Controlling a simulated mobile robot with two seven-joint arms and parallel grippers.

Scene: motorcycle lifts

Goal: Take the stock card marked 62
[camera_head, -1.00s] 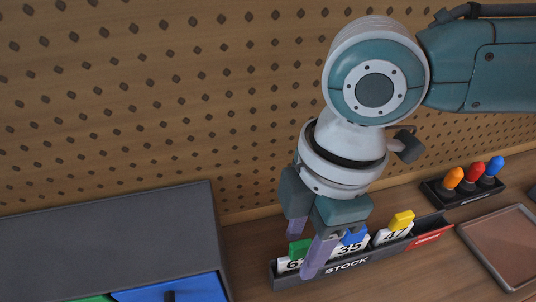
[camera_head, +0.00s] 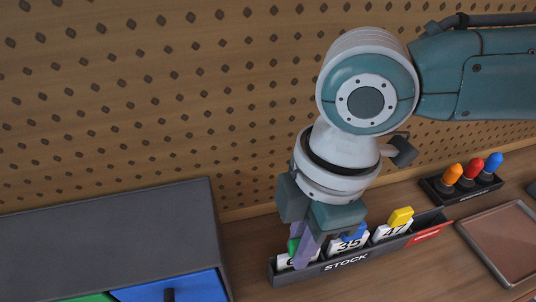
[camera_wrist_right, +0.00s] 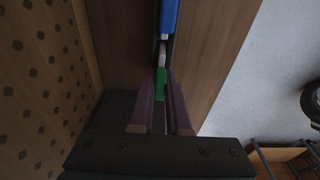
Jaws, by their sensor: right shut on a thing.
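The stock holder (camera_head: 345,263) is a dark tray marked STOCK on the wooden bench in the head view. At its left end stands a white card (camera_head: 284,262) with a green tab (camera_head: 293,245); a 6 shows and the rest of its number is hidden by my fingers. My right gripper (camera_head: 299,252) is shut on the green tab, with the card still in the holder. The green tab also shows between the fingers in the right wrist view (camera_wrist_right: 161,84). Card 35 (camera_head: 348,246) with a blue tab and card 47 (camera_head: 392,231) with a yellow tab stand to the right.
A dark cabinet (camera_head: 110,235) with a blue drawer (camera_head: 172,288) stands at the left. A rack (camera_head: 461,188) with orange, red and blue knobs and a brown tray (camera_head: 503,245) are at the right. A pegboard wall (camera_head: 150,100) is behind.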

